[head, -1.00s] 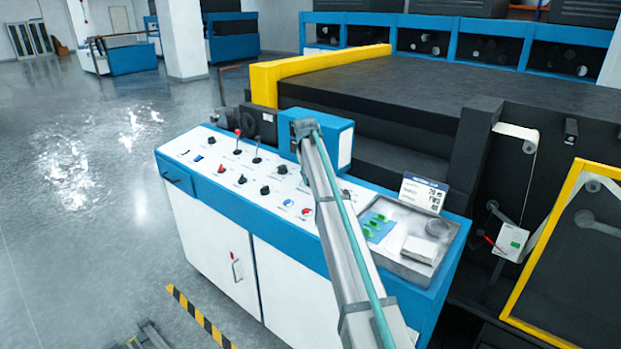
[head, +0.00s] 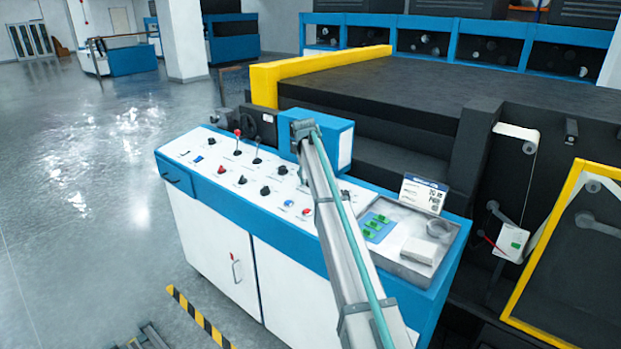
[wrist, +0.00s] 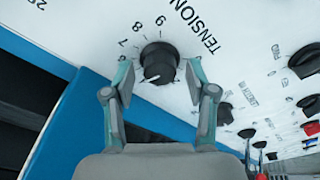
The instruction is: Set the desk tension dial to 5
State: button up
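In the wrist view the tension dial is a black knob (wrist: 158,62) on the white panel, with the word TENSION printed to its upper right. The numbers 6, 7, 8 and 9 show around its left and upper side; the rest of the scale is hidden. I cannot clearly tell which number the knob points to. My gripper (wrist: 161,68) is open, its two fingers on either side of the knob with a small gap on each side. In the head view my arm reaches over the desk (head: 216,186) and hides the fingers and dial.
Other black knobs (wrist: 305,60) stand to the right in the wrist view. A red-topped lever (head: 238,133) rises from the panel's left part. A tray (head: 398,268) with green pieces and a pale block lies right of my arm, by a sign (head: 424,195).

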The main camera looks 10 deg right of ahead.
jog(key=shift+r, duration=0.15)
jog(key=v, duration=1.1)
jog(key=shift+r, duration=0.35)
jog(key=shift+s, duration=0.1)
